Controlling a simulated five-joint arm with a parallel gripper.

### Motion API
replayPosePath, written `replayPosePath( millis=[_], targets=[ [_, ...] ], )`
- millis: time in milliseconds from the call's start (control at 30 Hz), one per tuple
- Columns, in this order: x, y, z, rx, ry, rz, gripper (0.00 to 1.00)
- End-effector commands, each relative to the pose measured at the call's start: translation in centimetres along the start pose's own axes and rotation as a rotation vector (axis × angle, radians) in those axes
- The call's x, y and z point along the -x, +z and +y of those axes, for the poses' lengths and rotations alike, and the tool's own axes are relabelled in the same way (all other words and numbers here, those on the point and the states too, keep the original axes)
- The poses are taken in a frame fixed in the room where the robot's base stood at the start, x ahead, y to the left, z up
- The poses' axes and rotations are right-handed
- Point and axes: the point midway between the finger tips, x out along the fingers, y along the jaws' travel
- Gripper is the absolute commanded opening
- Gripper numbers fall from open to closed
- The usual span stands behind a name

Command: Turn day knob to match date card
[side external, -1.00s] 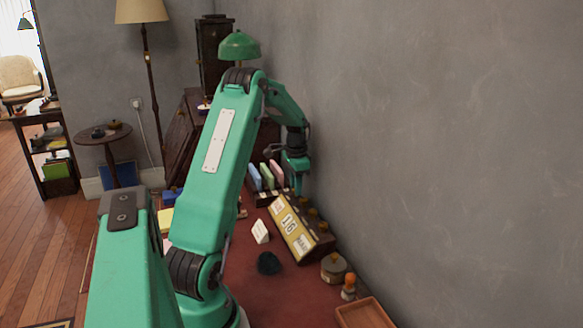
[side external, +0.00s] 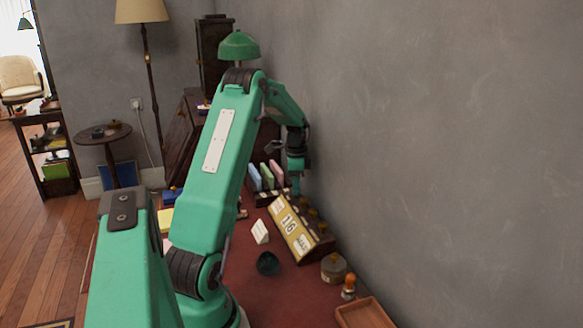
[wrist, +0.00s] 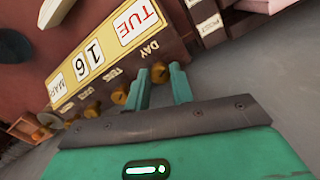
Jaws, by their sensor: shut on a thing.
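The brown and yellow desk calendar (side external: 290,232) stands against the wall. In the wrist view its face (wrist: 108,27) reads TUE, 16 and MAR, and the lettering appears turned around. The brass day knob (wrist: 160,73) sits beside the DAY label, between the two teal fingers. My gripper (wrist: 160,77) is shut on this knob. In the side view my gripper (side external: 295,188) is at the calendar's far end, and the knob it holds is hard to make out. A small white card (side external: 260,232) stands in front of the calendar; its writing is too small to read.
More knobs (wrist: 121,95) line the calendar beside the day knob. Coloured books (side external: 267,177) stand close beyond my gripper. A round box (side external: 333,267), a stamp (side external: 348,286) and a wooden tray (side external: 364,314) lie nearer. The wall (side external: 450,140) is close behind.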

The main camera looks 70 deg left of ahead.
Motion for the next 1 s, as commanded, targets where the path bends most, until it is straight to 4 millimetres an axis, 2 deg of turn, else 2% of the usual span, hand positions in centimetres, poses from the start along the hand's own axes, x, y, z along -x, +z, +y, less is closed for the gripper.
replayPosePath(
  millis=[200,433,967,1000],
  targets=[
    [0.12,-0.07,0.02,-0.166,-0.001,0.0,0.0],
    [0.14,-0.08,0.02,-0.283,-0.001,0.0,0.0],
    [0.17,-0.1,0.02,-0.326,-0.001,0.0,0.0],
    [0.18,-0.1,0.02,-0.326,-0.001,0.0,0.25]
  ],
)
